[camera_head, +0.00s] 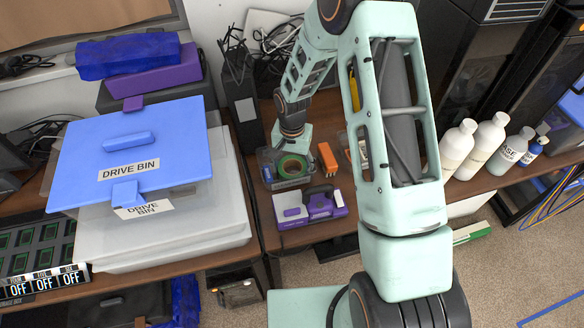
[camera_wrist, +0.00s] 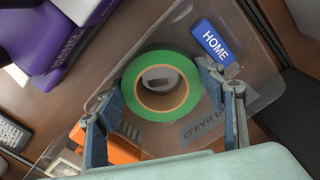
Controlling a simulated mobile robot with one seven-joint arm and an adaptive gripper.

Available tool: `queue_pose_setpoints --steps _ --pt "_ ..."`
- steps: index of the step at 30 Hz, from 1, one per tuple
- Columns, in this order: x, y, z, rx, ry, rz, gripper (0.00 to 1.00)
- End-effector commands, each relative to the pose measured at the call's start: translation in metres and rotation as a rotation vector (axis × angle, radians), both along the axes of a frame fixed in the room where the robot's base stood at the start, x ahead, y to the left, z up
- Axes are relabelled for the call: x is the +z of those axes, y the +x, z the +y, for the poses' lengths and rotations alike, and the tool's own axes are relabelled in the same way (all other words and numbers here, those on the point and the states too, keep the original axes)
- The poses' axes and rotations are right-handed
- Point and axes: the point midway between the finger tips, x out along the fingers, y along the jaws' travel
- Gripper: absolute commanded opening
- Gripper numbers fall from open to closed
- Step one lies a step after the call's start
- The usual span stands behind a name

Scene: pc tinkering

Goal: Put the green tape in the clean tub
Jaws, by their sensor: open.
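The green tape (camera_head: 293,167) is a thick roll with a tan core. It shows large in the wrist view (camera_wrist: 136,82), lying flat-side towards the camera within the outline of a clear tub (camera_wrist: 262,82). The tub has a label, seen upside down, that seems to begin with "CLEAN". The tub also shows on the desk in the head view (camera_head: 268,178). My gripper (camera_wrist: 160,88) is open, with one finger on each side of the roll, close to its rim. I cannot tell whether the tape rests on the tub floor.
A purple device (camera_head: 318,206) stands in front of the tub, and an orange object (camera_head: 327,157) to its right. A blue-lidded drive bin (camera_head: 140,150) is at the left. Several white bottles (camera_head: 457,145) stand at the right. A blue "HOME" key (camera_wrist: 212,45) is near the tape.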

Motion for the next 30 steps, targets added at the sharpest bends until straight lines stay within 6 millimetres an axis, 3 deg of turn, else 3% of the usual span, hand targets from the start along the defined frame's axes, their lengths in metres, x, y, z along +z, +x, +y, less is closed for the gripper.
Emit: queue_pose_setpoints --steps 18,24,30 --pt "0.105 0.001 0.0 -0.001 0.001 -0.003 0.63" --pt "0.119 0.0 0.0 -0.001 0.001 -0.001 0.63" --pt "0.121 0.0 0.0 0.0 0.001 0.0 0.63"
